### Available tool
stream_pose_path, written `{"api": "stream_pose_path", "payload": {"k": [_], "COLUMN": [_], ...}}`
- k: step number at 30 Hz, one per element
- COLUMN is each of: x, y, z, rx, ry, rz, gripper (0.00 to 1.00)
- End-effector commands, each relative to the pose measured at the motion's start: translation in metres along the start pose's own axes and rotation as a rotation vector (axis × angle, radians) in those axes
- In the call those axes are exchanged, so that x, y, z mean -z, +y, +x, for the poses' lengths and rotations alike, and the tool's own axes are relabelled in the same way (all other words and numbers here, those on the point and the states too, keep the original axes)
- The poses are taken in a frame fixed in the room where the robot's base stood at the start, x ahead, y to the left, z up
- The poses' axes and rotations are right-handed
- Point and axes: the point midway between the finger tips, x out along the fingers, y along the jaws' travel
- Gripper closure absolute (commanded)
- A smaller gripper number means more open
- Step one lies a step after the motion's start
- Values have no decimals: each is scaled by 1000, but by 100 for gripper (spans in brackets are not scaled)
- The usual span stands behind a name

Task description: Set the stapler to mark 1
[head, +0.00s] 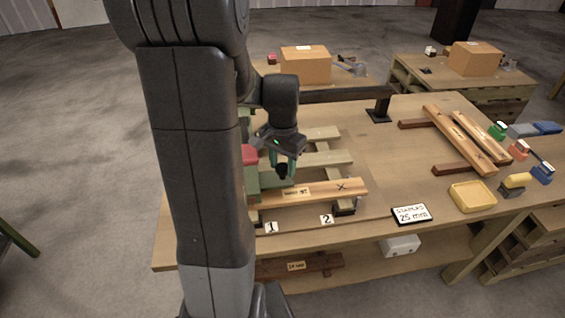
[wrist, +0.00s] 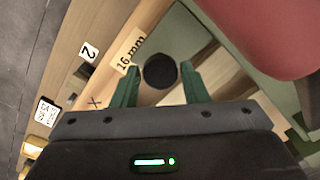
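A red and green machine, which looks like the stapler, stands left of my gripper in the head view. Its red top (head: 250,154) is partly hidden by my arm, and its green body (head: 252,183) shows below. The red part (wrist: 268,28) fills the wrist view's upper right. My gripper (head: 283,168) points down with its green fingers apart. In the wrist view a round black knob (wrist: 160,71) sits between the fingers (wrist: 160,87), with narrow gaps showing. Mark 1 (head: 271,227) is on the table's front edge, and mark 2 (head: 327,219) is right of it.
A labelled board (head: 325,189) with an X lies across slats under the gripper. A "staples 25 mm" sign (head: 411,214), a yellow tray (head: 472,196) and another board stack (head: 460,140) are to the right. The table between is clear.

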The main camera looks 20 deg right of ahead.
Motion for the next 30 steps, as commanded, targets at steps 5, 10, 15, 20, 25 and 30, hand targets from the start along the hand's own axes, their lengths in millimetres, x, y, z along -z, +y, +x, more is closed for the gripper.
{"api": "stream_pose_path", "payload": {"k": [5, 10, 15, 20, 25, 30], "x": [0, -2, -7, -7, -6, -6], "y": [0, -2, -7, -7, -6, -6], "z": [0, 0, 0, 0, 0, 0], "rx": [0, 0, 0, -1, -1, -1], "ry": [0, 0, -1, -1, -1, -1], "rz": [0, -1, -1, -1, -1, -1], "gripper": [96, 100, 100, 64, 45, 45]}}
